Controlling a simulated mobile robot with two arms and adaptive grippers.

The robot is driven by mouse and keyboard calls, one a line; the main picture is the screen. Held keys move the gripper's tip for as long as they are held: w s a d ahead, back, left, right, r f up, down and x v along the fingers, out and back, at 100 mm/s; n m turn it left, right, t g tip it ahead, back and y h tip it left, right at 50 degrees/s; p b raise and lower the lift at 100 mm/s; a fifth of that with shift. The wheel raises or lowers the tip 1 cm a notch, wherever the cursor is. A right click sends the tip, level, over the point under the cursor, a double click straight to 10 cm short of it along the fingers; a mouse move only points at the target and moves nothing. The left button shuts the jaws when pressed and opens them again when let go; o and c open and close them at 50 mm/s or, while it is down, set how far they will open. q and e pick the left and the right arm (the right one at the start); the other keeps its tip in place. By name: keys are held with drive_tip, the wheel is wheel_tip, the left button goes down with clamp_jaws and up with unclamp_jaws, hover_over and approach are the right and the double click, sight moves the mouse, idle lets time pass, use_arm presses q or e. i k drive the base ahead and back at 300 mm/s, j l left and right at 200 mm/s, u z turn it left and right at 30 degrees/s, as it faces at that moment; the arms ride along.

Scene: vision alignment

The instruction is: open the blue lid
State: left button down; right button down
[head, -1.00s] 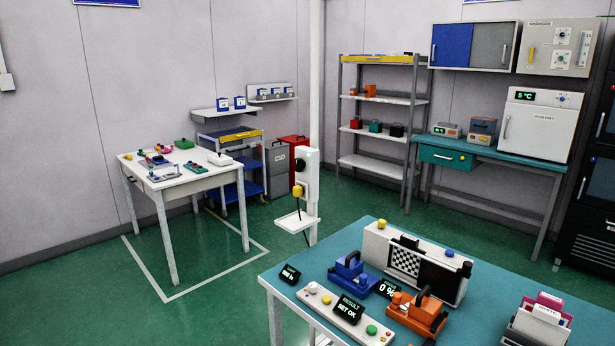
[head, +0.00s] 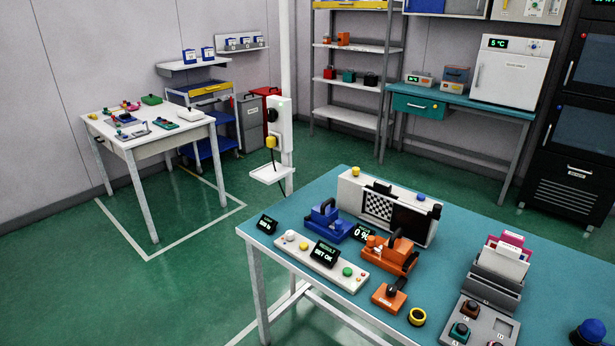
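A blue fixture (head: 328,223) with a dark handle on top stands on the near teal table (head: 455,232). It is the blue thing most like a lidded box, but I cannot clearly tell its lid from its body or whether it is open. An orange fixture (head: 390,256) of similar shape, with a dark handle, stands to its right and nearer. Neither of my grippers shows in the head view.
A white panel (head: 314,262) with buttons and a "SET OK" display lies in front of the blue fixture. Behind stands a white unit with a checkered board (head: 378,206). A grey card holder (head: 495,282) is at right. Green floor (head: 200,290) is clear at left.

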sight(325, 213)
drive_tip(key=i+l+u, duration=0.55)
drive_tip(key=u, duration=0.15)
